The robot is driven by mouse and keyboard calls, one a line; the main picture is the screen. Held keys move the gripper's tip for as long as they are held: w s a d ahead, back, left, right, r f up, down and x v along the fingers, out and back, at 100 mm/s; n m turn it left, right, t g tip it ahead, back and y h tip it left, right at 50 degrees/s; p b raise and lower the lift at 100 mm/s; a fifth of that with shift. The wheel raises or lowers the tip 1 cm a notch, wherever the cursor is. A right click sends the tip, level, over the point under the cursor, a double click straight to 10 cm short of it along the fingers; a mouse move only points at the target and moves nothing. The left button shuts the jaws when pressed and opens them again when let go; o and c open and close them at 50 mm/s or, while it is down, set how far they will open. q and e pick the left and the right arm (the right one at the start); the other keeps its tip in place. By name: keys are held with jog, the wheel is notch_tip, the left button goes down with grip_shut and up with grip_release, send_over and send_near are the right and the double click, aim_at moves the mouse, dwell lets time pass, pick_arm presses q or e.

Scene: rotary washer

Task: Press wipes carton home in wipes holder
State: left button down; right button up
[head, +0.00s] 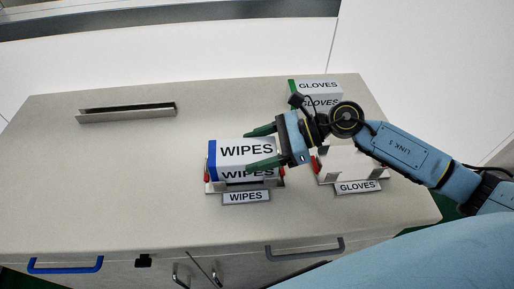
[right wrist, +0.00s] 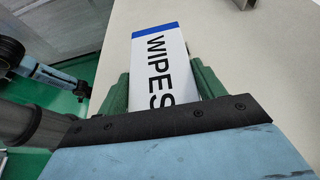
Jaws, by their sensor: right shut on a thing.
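The wipes carton (head: 230,152), white with a blue end, is at the wipes holder (head: 215,188) on the counter. The holder's red side pieces show at both ends of the carton, and its WIPES label plate (head: 246,198) is in front. My right gripper (head: 262,148) is shut on the carton's right part, one green finger on its far side and one on its near side. The right wrist view shows the carton (right wrist: 160,65) between the green fingers. The carton's underside is hidden, so I cannot tell how deep it sits. My left gripper does not show.
A gloves carton (head: 316,86) with a green end stands at the back right. The gloves holder (head: 345,165), with its GLOVES label (head: 358,187), is right of the wipes holder, partly behind my arm. A metal rail (head: 127,112) lies at the back left. The left counter is clear.

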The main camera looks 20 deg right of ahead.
jog(key=shift+f+b, duration=0.35)
jog(key=shift+b, duration=0.15)
dwell(1.2)
jog(key=o, duration=1.2)
jog(key=shift+d, duration=0.1)
